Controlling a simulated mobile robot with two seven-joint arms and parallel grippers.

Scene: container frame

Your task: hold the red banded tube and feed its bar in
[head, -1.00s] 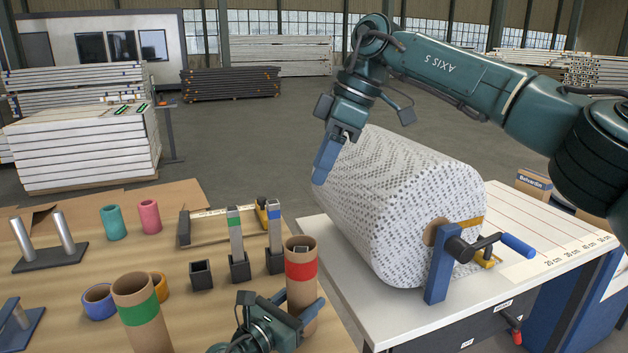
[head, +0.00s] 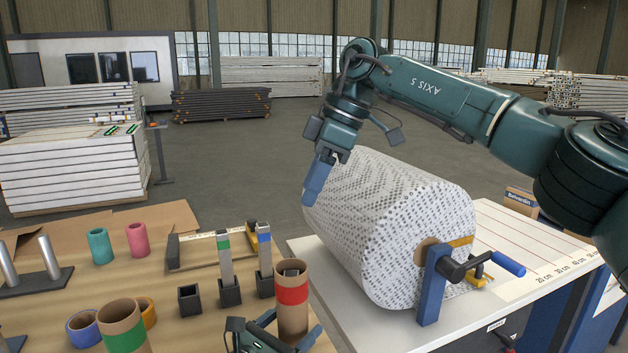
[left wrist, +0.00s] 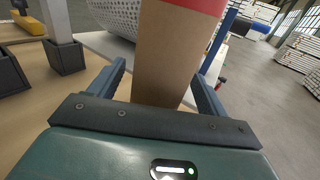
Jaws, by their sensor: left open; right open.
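The red banded tube (head: 292,318) stands upright at the right edge of the work table, a cardboard tube with a red band near its top. My left gripper (head: 288,330) is open, low at the tube, with one blue finger on each side. In the left wrist view the tube (left wrist: 165,50) stands between the spread fingers (left wrist: 158,85), with gaps visible beside it. My right gripper (head: 314,188) is open and empty, pointing down in front of the wrapped roll.
A green banded tube (head: 123,330) stands at the front. Green and blue banded bars (head: 225,262) (head: 264,252) stand in black sockets; another socket (head: 189,300) is empty. The large wrapped roll (head: 390,230) fills the bench at right.

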